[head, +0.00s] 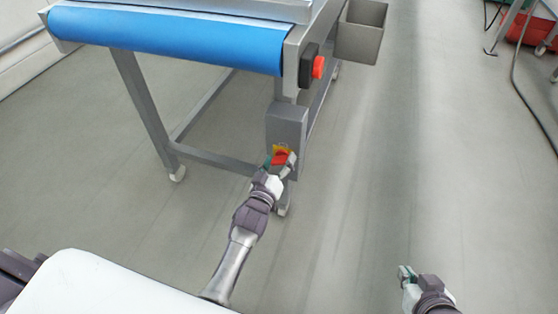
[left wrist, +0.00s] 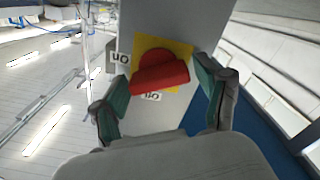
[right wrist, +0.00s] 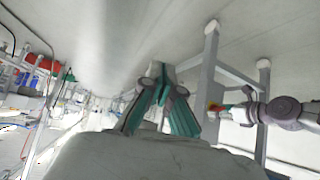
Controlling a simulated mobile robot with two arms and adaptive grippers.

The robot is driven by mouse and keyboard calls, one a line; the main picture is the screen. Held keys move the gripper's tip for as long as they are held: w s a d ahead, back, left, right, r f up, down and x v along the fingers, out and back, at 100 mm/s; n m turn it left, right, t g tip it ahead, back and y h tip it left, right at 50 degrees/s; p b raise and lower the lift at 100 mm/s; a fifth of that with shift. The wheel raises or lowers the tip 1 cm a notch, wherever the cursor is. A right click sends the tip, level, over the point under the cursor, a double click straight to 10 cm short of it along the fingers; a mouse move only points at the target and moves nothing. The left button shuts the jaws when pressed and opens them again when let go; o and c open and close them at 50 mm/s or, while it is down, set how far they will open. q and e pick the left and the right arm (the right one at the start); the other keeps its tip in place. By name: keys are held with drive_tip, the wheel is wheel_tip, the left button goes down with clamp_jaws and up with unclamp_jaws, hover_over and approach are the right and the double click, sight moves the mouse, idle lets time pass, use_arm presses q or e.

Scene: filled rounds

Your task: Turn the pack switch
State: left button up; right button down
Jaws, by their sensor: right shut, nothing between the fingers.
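The pack switch (head: 280,154) is a red rotary knob on a yellow plate, on a grey box (head: 286,122) on the conveyor frame's leg. My left gripper (head: 280,164) is at the switch. Its green-padded fingers (left wrist: 163,92) are spread on either side of the knob bar; whether either touches it I cannot tell. My right gripper (head: 405,272) is shut and empty, low at the right over bare floor.
The conveyor's blue belt (head: 170,38) is above the box. A red button (head: 318,67) on a black housing sticks out at its corner, with a grey bin (head: 361,32) behind. A red crate (head: 530,30) and a cable are at the far right. The floor between is clear.

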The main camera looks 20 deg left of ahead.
use_arm(q)
drive_tip(key=c, duration=0.8)
use_arm(e)
drive_tip(key=shift+s, duration=0.15)
use_arm(q)
drive_tip(key=m+p, duration=0.1)
drive_tip(key=m, duration=0.2)
drive_tip(key=shift+m, duration=0.4)
drive_tip(key=shift+m+p, duration=0.3)
drive_tip(key=shift+m, duration=0.8)
use_arm(e)
drive_tip(key=s+d+f+g+h, duration=0.1)
drive_tip(key=s+d+f+g, duration=0.1)
drive_tip(key=s+g, duration=0.2)
drive_tip(key=shift+s+d+f, duration=0.2)
drive_tip(key=shift+s+f, duration=0.2)
drive_tip(key=shift+s, duration=1)
use_arm(q)
drive_tip(key=o, duration=1.2)
drive_tip(key=shift+c, duration=0.2)
